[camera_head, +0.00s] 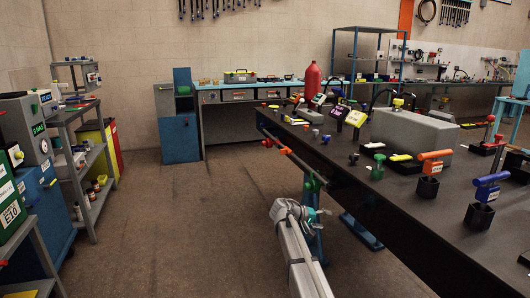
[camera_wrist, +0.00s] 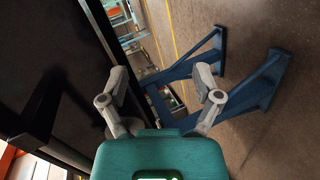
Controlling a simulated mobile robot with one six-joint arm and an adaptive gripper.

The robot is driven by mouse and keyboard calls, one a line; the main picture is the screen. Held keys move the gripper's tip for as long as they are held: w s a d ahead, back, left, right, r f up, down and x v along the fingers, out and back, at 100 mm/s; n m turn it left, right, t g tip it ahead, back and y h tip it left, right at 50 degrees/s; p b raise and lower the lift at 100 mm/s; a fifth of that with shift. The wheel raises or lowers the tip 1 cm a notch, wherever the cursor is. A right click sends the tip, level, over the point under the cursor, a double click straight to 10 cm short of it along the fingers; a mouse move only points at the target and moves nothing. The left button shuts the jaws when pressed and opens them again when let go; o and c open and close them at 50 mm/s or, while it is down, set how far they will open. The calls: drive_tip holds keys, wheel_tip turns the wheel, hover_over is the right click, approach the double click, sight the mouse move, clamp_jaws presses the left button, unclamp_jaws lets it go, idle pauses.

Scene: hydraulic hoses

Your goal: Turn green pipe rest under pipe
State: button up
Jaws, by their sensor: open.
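I cannot make out the rest or the pipe in the wrist view.
The dark table (camera_head: 400,215) carries a grey block (camera_head: 413,130), orange (camera_head: 435,155) and blue (camera_head: 490,180) handles and a green knob (camera_head: 377,160). Blue table legs (camera_wrist: 255,90) stand beyond my fingers. The floor (camera_head: 190,220) to the left is clear up to a shelf (camera_head: 88,165).

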drive_tip(key=s+a+f+g+y, duration=0.15)
drive_tip(key=s+f+y, duration=0.25)
drive_tip(key=s, duration=0.7)
drive_tip(key=s+a+f+g+y, duration=0.15)
drive_tip(key=s+f+y, duration=0.3)
drive_tip(key=s, duration=0.65)
drive_tip(key=s+a+f+y, duration=0.2)
drive_tip(key=s+f+y, duration=0.15)
drive_tip(key=s, duration=0.75)
wheel_tip(320, 180, up, 38)
drive_tip(key=y+p, duration=0.1)
drive_tip(key=p, duration=3.6)
drive_tip(key=shift+s+a+m+p, duration=0.3)
drive_tip(key=shift+a+m+p, duration=0.05)
drive_tip(key=shift+a+m, duration=0.05)
